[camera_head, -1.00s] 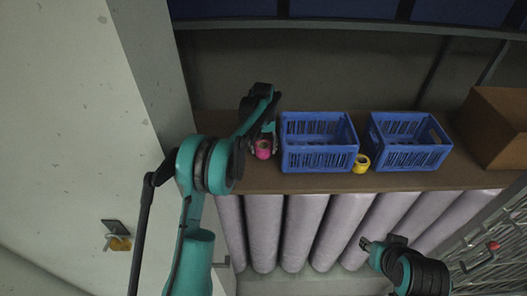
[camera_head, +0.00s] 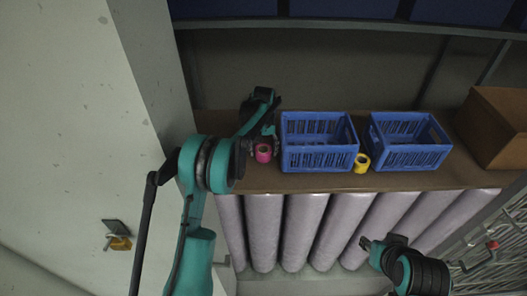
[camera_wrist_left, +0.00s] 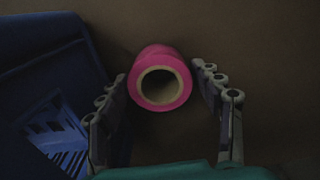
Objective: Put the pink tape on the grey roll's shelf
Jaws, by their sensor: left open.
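The pink tape (camera_head: 263,153) stands on the brown shelf (camera_head: 330,184), left of the blue crates. It also shows in the left wrist view (camera_wrist_left: 160,82) as a pink roll with a pale core, its hollow end facing the camera. My left gripper (camera_head: 264,138) is at the tape, and its open fingers (camera_wrist_left: 166,112) stand on either side of it, with a gap on the right; contact on the left cannot be told. My right gripper (camera_head: 366,243) is low at the right, away from the shelf; its finger opening is too small to tell. I see no grey tape roll.
Two blue crates (camera_head: 318,142) (camera_head: 408,140) stand on the shelf, with a yellow tape (camera_head: 361,163) between them. A cardboard box (camera_head: 497,128) is at the right end. Large pale rolls (camera_head: 302,232) fill the space below. A wall (camera_head: 75,130) is at left.

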